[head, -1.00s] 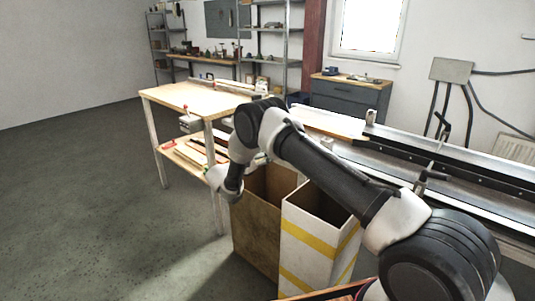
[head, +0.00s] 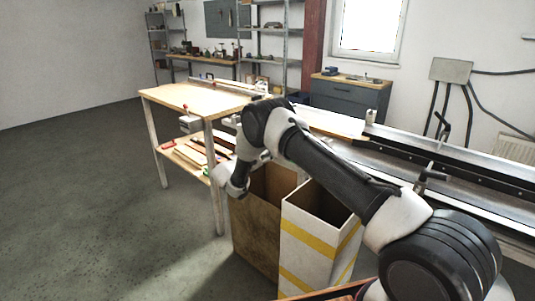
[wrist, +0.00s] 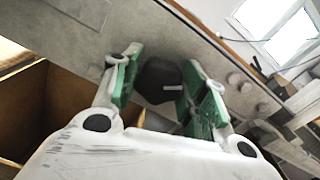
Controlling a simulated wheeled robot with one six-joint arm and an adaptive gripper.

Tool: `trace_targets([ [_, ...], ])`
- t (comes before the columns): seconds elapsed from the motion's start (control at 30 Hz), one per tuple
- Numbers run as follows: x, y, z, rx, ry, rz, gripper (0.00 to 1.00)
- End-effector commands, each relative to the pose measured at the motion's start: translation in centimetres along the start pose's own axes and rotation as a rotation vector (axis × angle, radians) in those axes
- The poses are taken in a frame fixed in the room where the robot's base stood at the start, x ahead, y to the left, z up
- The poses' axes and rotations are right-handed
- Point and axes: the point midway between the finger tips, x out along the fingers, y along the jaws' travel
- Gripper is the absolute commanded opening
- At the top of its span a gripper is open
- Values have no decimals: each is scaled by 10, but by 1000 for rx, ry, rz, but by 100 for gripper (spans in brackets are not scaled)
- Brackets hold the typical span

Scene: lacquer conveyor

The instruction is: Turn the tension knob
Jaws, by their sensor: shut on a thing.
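The tension knob (wrist: 158,82) shows in the wrist view as a dark round knob with a pale line on its face. It sits on a grey plate (wrist: 75,30). My gripper (wrist: 163,76) has its two green-padded fingers on either side of the knob and is shut on it. In the head view the knob and fingertips cannot be made out; my arm covers that area.
A brown open box (head: 252,232) and a white box with yellow stripes (head: 303,245) stand below my arm. A wooden workbench (head: 185,97) is at the left, the conveyor (head: 460,182) at the right. The floor at left is clear.

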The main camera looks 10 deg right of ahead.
Motion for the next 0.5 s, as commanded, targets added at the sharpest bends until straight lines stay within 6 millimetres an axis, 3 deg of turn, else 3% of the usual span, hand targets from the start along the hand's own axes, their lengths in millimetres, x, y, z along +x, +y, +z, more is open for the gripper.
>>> trace_targets([
  [0.5, 0, 0, 0, 291, 0, 1, 19],
])
